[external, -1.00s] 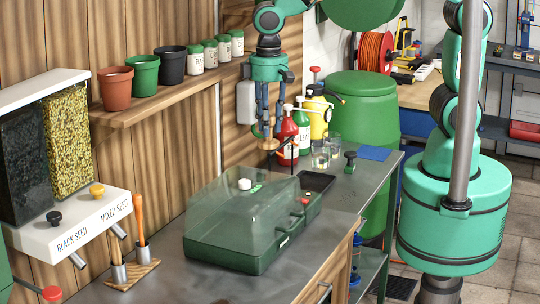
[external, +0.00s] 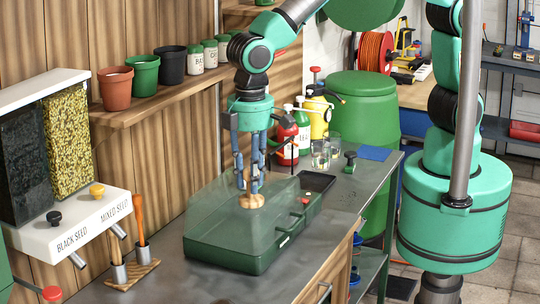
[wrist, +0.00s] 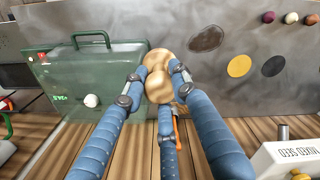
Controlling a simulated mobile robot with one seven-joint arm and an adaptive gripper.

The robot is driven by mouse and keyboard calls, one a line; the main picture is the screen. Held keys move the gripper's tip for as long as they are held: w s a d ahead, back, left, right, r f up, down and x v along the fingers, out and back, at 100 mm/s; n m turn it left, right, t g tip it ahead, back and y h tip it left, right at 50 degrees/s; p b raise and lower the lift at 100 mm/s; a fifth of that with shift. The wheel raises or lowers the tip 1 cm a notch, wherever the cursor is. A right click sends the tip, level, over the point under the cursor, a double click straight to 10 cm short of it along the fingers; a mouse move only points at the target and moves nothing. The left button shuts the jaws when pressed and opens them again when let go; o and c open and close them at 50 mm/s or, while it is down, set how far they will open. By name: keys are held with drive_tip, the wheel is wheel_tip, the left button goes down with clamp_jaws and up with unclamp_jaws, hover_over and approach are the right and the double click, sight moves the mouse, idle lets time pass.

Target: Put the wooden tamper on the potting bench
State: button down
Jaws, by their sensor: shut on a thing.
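My gripper (external: 250,185) is shut on the wooden tamper (external: 251,201), a pale wood piece with a rounded end. In the wrist view the tamper (wrist: 158,80) sits between my blue fingers (wrist: 155,90). In the external view it overlaps the clear lid of the green propagator box; I cannot tell whether they touch. The potting bench (external: 170,285) is a grey metal top along the plank wall. It also shows in the wrist view (wrist: 215,70), with the tamper over it beside the box.
The propagator box (external: 235,255) takes up the bench's middle, with a dark tray (external: 318,181) behind it. Sauce-like bottles (external: 303,130) and glasses (external: 320,150) stand farther back. A wooden holder (external: 135,270) with metal tubes stands at left. The wrist view shows flat coloured discs (wrist: 239,66) on bare bench.

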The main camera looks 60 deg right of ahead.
drive_tip(key=s+a+f+n, duration=0.1)
drive_tip(key=s+a+f, duration=0.1)
drive_tip(key=s+a, duration=0.15)
wheel_tip(320, 180, down, 17)
drive_tip(key=shift+w+r, duration=0.2)
drive_tip(key=shift+w, duration=0.25)
drive_tip(key=w, duration=1.8)
drive_tip(key=shift+f, duration=0.1)
drive_tip(key=shift+f+b, duration=0.35)
drive_tip(key=shift+f, duration=1.3)
drive_tip(key=shift+f, duration=0.15)
